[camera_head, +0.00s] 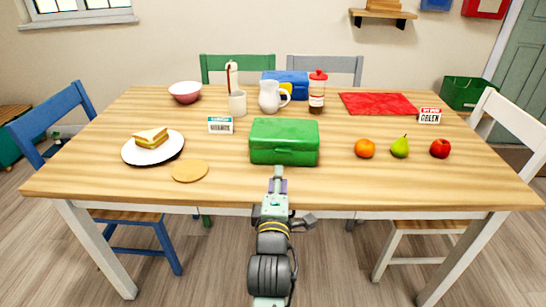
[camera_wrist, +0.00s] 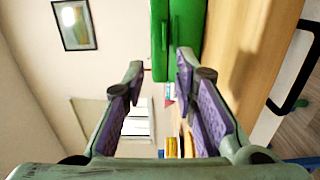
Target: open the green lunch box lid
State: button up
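The green lunch box (camera_head: 284,143) sits on the wooden table near the middle of its front half. Its lid (camera_head: 285,130) looks closed, flush on the body. My gripper (camera_head: 278,172) is at the table's front edge, just in front of the box's front face. In the wrist view, which is turned sideways, the green box (camera_wrist: 180,35) shows at the top, beyond the fingertips. My gripper's two purple-padded fingers (camera_wrist: 160,68) stand apart with nothing between them. I cannot tell whether a fingertip touches the box.
A sandwich plate (camera_head: 135,156), a round tan mat (camera_head: 190,171) and a small sign (camera_head: 220,125) lie left. An orange (camera_head: 365,148), pear (camera_head: 400,147) and apple (camera_head: 440,148) are right.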

aim_at(283, 152)
jog(key=shift+w+d+f, duration=0.1)
jog(key=shift+d+f, duration=0.2)
jog(key=shift+f, duration=0.05)
jog(key=shift+w+b, duration=0.3)
jog(key=shift+w, duration=0.1)
jog(key=w, duration=0.6)
jog(key=w+p, duration=0.1)
jog(key=w, duration=0.3)
jog(key=shift+d, duration=0.25)
grip_shut()
